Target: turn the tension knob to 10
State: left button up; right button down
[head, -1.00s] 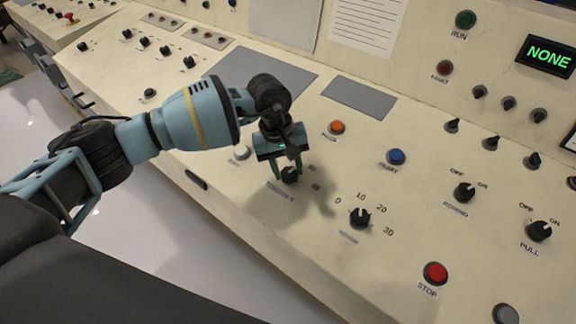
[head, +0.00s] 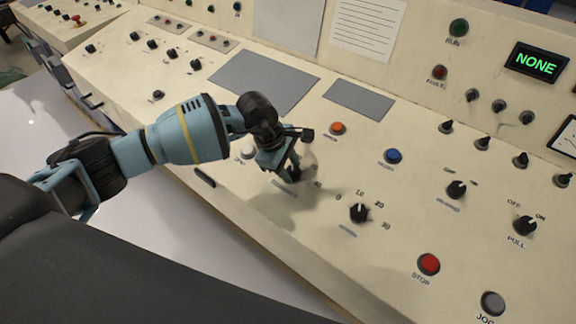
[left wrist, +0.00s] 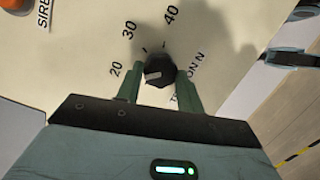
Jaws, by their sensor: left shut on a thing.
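The tension knob (left wrist: 160,72) is small, black and round with a white pointer line, beside printing that reads "TENSION N". In the left wrist view the marks 20, 30 and 40 show around it; the pointer line lies roughly toward the 20 side, and any 10 mark is hidden. My left gripper (left wrist: 160,84) is shut on the knob, one green finger on each side. In the head view my left gripper (head: 289,174) is down on the panel and mostly covers the knob. My right gripper is not in view.
A similar black knob (head: 359,213) marked 0 to 30 stands to the right. An orange button (head: 338,128), a blue button (head: 393,156) and a white button (head: 249,152) are nearby. A red STOP button (head: 429,264) is farther right. The display (head: 536,63) reads NONE.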

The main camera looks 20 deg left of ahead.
pick_arm(q)
jog(key=n, duration=0.1)
jog(key=n+p, duration=0.1)
jog(key=n, duration=0.1)
jog(key=shift+r+n+t+p, duration=0.25)
jog(key=shift+n+t+p, duration=0.05)
jog(key=shift+t, duration=0.1)
jog(key=shift+s+f+n+t+p, duration=0.1)
jog(key=shift+f+n+t+p, duration=0.1)
jog(key=shift+n, duration=0.7)
jog(key=shift+s+f+n+t+p, duration=0.1)
jog(key=shift+n+t+p, duration=0.1)
jog(key=shift+n, duration=0.7)
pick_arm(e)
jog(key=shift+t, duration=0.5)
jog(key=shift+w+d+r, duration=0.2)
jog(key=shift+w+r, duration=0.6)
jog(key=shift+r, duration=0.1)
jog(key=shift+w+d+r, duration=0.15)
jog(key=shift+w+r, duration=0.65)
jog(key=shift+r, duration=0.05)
pick_arm(q)
jog(key=o, duration=1)
